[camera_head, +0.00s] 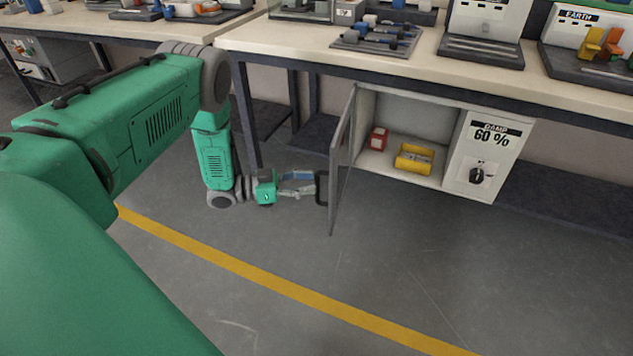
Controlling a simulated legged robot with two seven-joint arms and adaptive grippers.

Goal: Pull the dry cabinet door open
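The dry cabinet (484,155) sits under the workbench, with a panel reading "DAMP 60 %" and a black knob. Its door (343,165) is swung wide open, hinged at the cabinet's left side and standing out toward me. The dark door handle (321,188) is on the door's left-facing side. My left gripper (312,184) reaches in from the left, with its fingertips at the handle. Whether the fingers are closed on the handle or only beside it cannot be told. My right gripper is not in view.
Inside the cabinet are a red box (378,138) and a yellow case (414,158). The workbench (330,57) above carries several instruments and a tool tray. Bench legs stand behind my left arm. The floor in front is clear, crossed by a yellow line (260,277).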

